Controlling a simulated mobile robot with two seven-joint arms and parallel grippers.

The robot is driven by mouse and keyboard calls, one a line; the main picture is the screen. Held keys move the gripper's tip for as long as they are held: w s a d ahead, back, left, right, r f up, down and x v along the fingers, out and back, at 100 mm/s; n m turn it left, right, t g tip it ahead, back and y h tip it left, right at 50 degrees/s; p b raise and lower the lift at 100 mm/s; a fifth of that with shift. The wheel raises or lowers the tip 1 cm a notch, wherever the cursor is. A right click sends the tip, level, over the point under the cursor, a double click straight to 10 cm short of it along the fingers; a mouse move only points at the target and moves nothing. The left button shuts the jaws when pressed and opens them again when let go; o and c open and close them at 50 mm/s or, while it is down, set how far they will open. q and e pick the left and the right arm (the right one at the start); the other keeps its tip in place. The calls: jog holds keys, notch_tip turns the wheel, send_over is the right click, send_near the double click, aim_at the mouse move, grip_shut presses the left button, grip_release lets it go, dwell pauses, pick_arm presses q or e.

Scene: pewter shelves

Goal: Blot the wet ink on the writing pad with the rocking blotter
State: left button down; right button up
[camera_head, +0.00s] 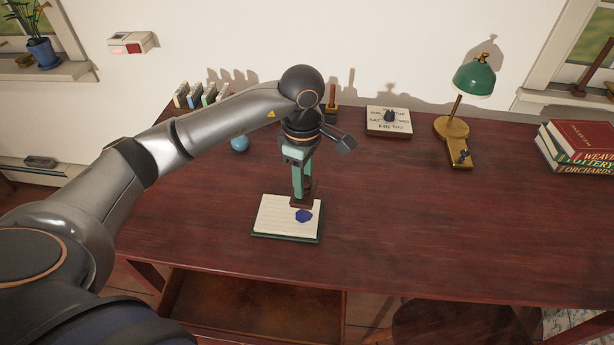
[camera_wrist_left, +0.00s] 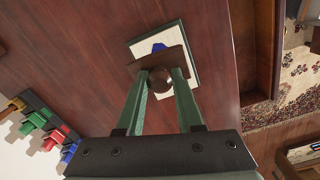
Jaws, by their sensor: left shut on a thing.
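The writing pad (camera_head: 275,217) lies on the desk, cream with ruled lines on a dark green base. A blue ink blot (camera_head: 304,216) is near its right edge. My left gripper (camera_head: 301,190) points down over the far right part of the pad, shut on the knob of the brown rocking blotter (camera_head: 301,202). In the left wrist view the blotter (camera_wrist_left: 172,60) spans across the pad (camera_wrist_left: 190,39), and its knob is between the green fingers. The ink (camera_wrist_left: 159,47) shows partly past the blotter's edge. I cannot tell whether the blotter touches the pad. My right gripper is not seen.
A blue ball (camera_head: 240,143) and several coloured standing items (camera_head: 195,95) are behind my left arm. A dial box (camera_head: 389,121), a green lamp (camera_head: 474,78) and stacked books (camera_head: 580,147) stand along the back and right. The desk's right middle is clear.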

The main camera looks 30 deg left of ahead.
pick_arm(q)
jog(key=shift+f+n, duration=0.15)
jog(key=shift+n, duration=0.15)
jog(key=shift+f+b, duration=0.55)
jog(key=shift+f, duration=0.2)
notch_tip(320, 180, down, 4)
jog(key=shift+r+b, duration=0.2)
jog(key=shift+b, duration=0.95)
jog(key=shift+a+f, duration=0.1)
jog(key=shift+f, duration=0.3)
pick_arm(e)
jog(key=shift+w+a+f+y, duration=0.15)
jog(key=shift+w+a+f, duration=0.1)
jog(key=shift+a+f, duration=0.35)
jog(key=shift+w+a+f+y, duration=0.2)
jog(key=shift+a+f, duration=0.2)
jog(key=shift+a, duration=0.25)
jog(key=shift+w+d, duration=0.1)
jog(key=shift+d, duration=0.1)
pick_arm(q)
jog(key=shift+s+f+b, duration=0.1)
jog(key=shift+f+b, duration=0.5)
jog(key=shift+b, duration=0.2)
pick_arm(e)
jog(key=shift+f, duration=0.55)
pick_arm(q)
jog(key=shift+r, duration=0.1)
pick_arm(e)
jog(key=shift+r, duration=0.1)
